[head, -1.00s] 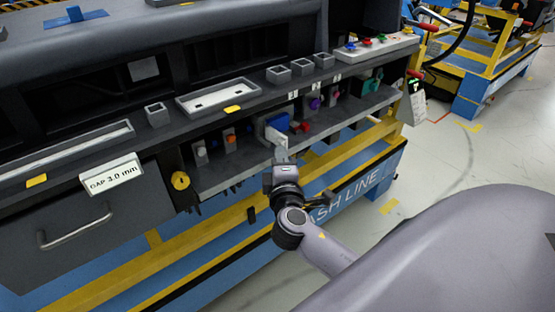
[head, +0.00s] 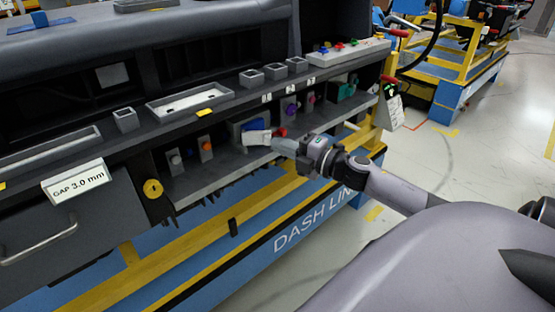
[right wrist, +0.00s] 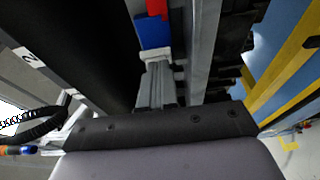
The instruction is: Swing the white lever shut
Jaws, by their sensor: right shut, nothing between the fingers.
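The white lever (head: 256,138) is on the dark shelf, lying across the front of a blue connector block (head: 250,125). My right gripper (head: 275,143) comes in from the right, shut with nothing in it, its fingertips at the lever's right end. In the right wrist view the shut fingers (right wrist: 155,85) point at a white piece (right wrist: 155,56), with the blue block (right wrist: 155,34) and a red part (right wrist: 156,8) beyond. I cannot tell for sure whether the tips touch the lever. My left gripper is not in view.
On the same shelf stand an orange connector (head: 206,147), a purple one (head: 290,108) and a teal one (head: 345,91). The dashboard ledge (head: 140,140) overhangs them with grey trays. A yellow round knob (head: 153,188) is at the left. Open floor lies right.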

